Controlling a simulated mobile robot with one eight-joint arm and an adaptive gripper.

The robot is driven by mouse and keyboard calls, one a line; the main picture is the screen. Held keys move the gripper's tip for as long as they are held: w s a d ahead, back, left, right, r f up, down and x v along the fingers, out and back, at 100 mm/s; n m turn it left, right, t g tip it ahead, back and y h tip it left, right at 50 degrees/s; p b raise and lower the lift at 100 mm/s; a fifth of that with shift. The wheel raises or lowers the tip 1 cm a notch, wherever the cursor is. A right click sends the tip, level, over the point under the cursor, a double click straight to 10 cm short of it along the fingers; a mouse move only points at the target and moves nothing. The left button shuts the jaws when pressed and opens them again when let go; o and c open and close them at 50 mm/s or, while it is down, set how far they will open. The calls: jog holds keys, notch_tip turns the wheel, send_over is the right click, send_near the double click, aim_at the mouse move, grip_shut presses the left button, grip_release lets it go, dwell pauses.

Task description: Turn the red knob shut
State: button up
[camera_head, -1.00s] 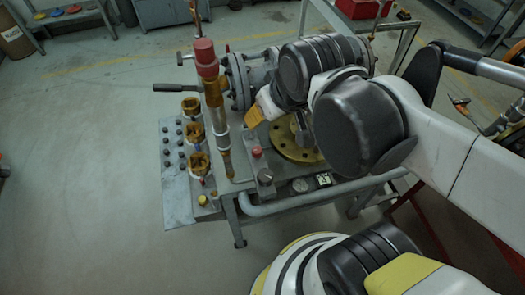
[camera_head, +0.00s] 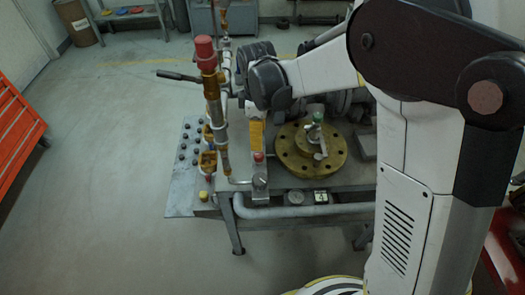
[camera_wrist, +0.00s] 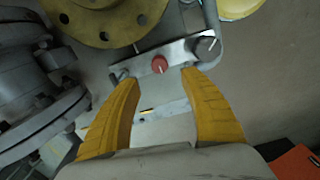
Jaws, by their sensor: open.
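The small red knob (camera_head: 258,157) sits on a narrow grey metal bar (camera_head: 260,185) at the front edge of the bench. In the wrist view the round red knob (camera_wrist: 159,64) has a white line on its face, and the bar (camera_wrist: 180,52) runs beneath it. My gripper (camera_wrist: 160,75) is open, with its two yellow fingers apart and their tips on either side of the knob in the picture. I cannot tell whether they touch it. In the head view my gripper (camera_head: 257,146) points down just by the knob, with one finger mostly visible.
A vertical brass pipe with a red cap (camera_head: 205,50) stands just left of my gripper. A round brass flange (camera_head: 312,150) lies to the right. Brass valve fittings (camera_head: 208,160) stand on the left panel. A grey pipe rail (camera_head: 290,211) runs along the front.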

aim_at(258, 154)
notch_tip(258, 154, down, 10)
jog(key=b, duration=0.3)
jog(key=shift+r, duration=0.25)
grip_shut()
